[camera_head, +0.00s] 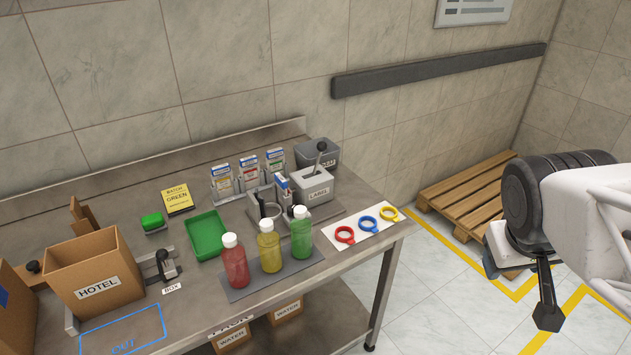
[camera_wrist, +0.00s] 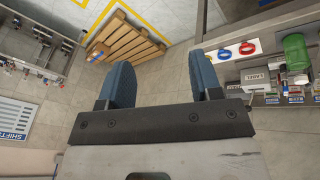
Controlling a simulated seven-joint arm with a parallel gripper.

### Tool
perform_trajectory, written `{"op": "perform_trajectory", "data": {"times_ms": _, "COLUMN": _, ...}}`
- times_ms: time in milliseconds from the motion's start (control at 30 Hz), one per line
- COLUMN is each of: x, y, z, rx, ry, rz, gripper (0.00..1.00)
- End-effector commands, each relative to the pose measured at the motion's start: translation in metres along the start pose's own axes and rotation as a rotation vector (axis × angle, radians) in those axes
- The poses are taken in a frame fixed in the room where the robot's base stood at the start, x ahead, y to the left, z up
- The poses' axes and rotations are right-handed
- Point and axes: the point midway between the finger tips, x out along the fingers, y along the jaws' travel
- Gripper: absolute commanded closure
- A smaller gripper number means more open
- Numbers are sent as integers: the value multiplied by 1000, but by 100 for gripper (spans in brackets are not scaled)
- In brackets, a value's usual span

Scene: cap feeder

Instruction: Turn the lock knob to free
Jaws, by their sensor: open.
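I cannot tell for certain which part is the lock knob. A black-knobbed lever (camera_head: 320,149) rises from the grey LABEL unit (camera_head: 313,187). Another black-handled clamp (camera_head: 166,264) stands by the BOX tag. No knob's lock setting can be read. My gripper (camera_head: 546,310) hangs over the floor to the right of the bench, well apart from all of these. In the wrist view my gripper (camera_wrist: 162,70) has its two blue fingers wide apart with nothing between them.
Red (camera_head: 234,263), yellow (camera_head: 269,247) and green (camera_head: 301,234) bottles stand on a dark strip at the bench front. Coloured rings (camera_head: 368,224) lie on a white card at the right end. A green tray (camera_head: 205,238) and HOTEL carton (camera_head: 92,268) stand left. A pallet (camera_head: 470,195) lies behind.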

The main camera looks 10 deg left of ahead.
Motion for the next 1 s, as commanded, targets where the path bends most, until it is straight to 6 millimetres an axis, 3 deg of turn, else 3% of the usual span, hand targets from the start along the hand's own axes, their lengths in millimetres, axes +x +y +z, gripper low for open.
{"op": "perform_trajectory", "data": {"times_ms": 233, "x": 10, "y": 15, "z": -76, "rx": -384, "ry": 113, "rz": 183, "gripper": 41}}
{"op": "perform_trajectory", "data": {"times_ms": 467, "x": 16, "y": 6, "z": -153, "rx": -780, "ry": 225, "rz": 331, "gripper": 41}}
{"op": "perform_trajectory", "data": {"times_ms": 767, "x": 27, "y": -42, "z": -246, "rx": -1328, "ry": 372, "rz": 482, "gripper": 41}}
{"op": "perform_trajectory", "data": {"times_ms": 1000, "x": 42, "y": -105, "z": -302, "rx": -1785, "ry": 493, "rz": 564, "gripper": 41}}
